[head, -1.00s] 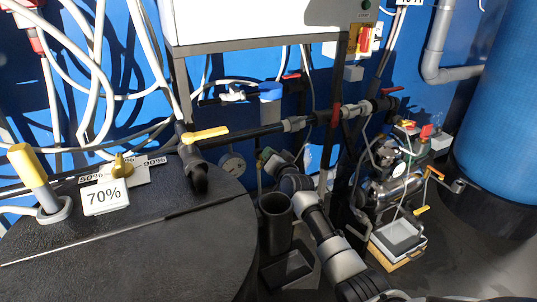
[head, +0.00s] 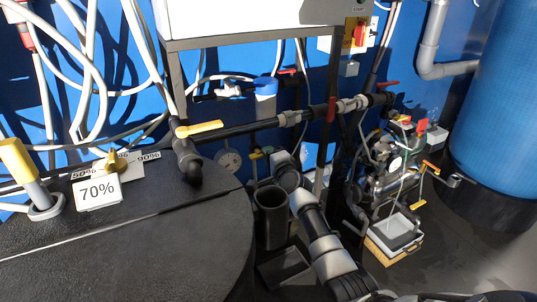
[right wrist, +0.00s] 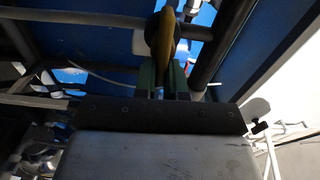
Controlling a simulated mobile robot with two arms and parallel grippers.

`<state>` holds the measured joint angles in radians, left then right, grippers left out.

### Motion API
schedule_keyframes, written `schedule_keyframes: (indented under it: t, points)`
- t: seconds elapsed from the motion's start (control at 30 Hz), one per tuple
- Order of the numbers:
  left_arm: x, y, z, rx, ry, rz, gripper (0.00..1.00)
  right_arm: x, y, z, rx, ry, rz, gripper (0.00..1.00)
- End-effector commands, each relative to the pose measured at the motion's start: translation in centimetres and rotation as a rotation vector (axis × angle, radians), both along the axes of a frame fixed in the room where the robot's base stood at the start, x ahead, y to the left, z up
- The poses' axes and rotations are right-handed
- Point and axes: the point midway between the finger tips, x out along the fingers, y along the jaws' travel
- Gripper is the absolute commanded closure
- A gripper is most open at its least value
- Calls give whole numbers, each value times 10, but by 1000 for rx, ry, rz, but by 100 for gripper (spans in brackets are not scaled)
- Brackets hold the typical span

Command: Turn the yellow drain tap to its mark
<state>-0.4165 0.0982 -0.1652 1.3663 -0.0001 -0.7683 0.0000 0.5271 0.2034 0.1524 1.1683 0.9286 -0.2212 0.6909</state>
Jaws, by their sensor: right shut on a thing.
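My right gripper (head: 261,156) is at the end of my arm, low behind the black pipe. It is small and partly hidden in the head view. In the right wrist view its green fingers (right wrist: 162,76) are shut on a yellow tap handle (right wrist: 166,40), which stands up between them against a pale pipe. The tap's mark cannot be made out. Another yellow lever (head: 200,129) sits on the black pipe above the tank, apart from my gripper. My left gripper is not in view.
A black open cylinder (head: 271,222) stands close beside my right arm. The black tank lid (head: 130,250) with a 70% sign (head: 97,191) fills the left. A steel frame leg (head: 328,130) and pipes crowd the gripper. A blue tank (head: 500,120) stands at right.

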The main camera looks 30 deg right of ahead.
Motion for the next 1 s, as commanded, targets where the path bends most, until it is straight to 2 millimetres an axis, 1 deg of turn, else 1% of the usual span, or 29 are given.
schedule_keyframes:
  t: [0.3, 0.7, 0.73, 0.8, 0.9, 1.0]
  points:
    - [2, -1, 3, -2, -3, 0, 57, 0, 0, -4, 73, -1, 1, 100]
    - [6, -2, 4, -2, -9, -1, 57, 0, 0, -4, 81, -2, 1, 100]
    - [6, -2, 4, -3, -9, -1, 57, 0, 0, -4, 80, -2, 1, 88]
    - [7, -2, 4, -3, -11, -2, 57, 0, 0, -4, 80, -2, 1, 77]
    - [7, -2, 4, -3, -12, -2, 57, 0, 0, -3, 79, -3, 0, 64]
    - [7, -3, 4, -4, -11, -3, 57, 0, 0, -3, 78, -2, 0, 64]
